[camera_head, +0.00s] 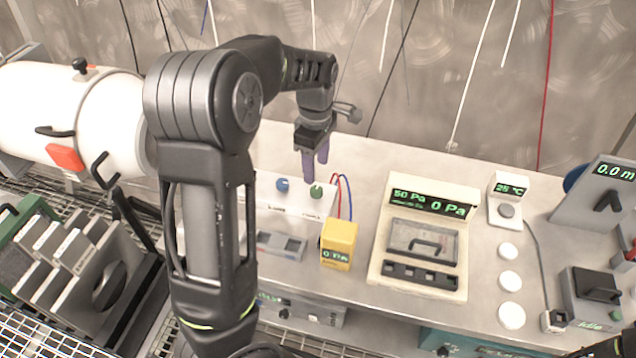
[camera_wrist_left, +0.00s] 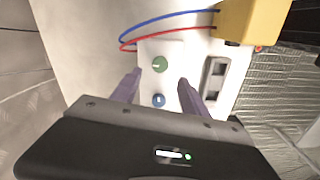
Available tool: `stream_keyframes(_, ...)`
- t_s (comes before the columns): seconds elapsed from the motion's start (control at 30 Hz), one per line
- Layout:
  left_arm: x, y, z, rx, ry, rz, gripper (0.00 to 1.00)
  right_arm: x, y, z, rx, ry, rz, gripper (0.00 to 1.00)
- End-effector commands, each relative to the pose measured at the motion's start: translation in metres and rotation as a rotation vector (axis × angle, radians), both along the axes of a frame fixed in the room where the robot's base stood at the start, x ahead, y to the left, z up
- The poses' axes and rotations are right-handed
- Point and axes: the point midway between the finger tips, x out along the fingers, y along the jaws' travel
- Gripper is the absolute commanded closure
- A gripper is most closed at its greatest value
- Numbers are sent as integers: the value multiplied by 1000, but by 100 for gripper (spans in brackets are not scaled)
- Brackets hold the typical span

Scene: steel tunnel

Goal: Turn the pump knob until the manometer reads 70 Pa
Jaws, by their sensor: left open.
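A white control box (camera_head: 262,207) on the bench carries a blue knob (camera_head: 282,184) and a green knob (camera_head: 316,191); their labels are too small to read, so I cannot tell which is the pump knob. A yellow manometer (camera_head: 337,256) in front of the box shows 0 Pa. My left gripper (camera_head: 315,176) is open and empty, pointing down just above the green knob. In the left wrist view the green knob (camera_wrist_left: 160,64) and the blue knob (camera_wrist_left: 158,100) show in the gap between its fingers (camera_wrist_left: 160,92).
Red and blue wires (camera_head: 346,195) run between the box and the manometer. A cream device (camera_head: 377,272) to the right displays 50 Pa and 0 Pa. A small 25 °C display (camera_head: 508,188) and white discs (camera_head: 509,281) lie further right.

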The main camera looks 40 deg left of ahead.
Motion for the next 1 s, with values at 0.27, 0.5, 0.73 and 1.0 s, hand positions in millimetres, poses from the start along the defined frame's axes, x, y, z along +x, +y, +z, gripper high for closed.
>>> stream_keyframes(0.27, -1, 0, -26, 0, 5, 0, 48, 0, 0, 3, -1, 1, -1, 55)
stream_keyframes(0.5, -1, 0, -63, -1, 5, 0, 48, -1, 0, 7, -2, 2, -1, 55)
stream_keyframes(0.73, 0, 0, -78, 0, 0, 0, 48, -1, -1, 8, -3, 3, -1, 55)
stream_keyframes(1.0, 0, 0, -78, 0, 0, 0, 53, -1, -1, 8, -3, 3, -1, 55)
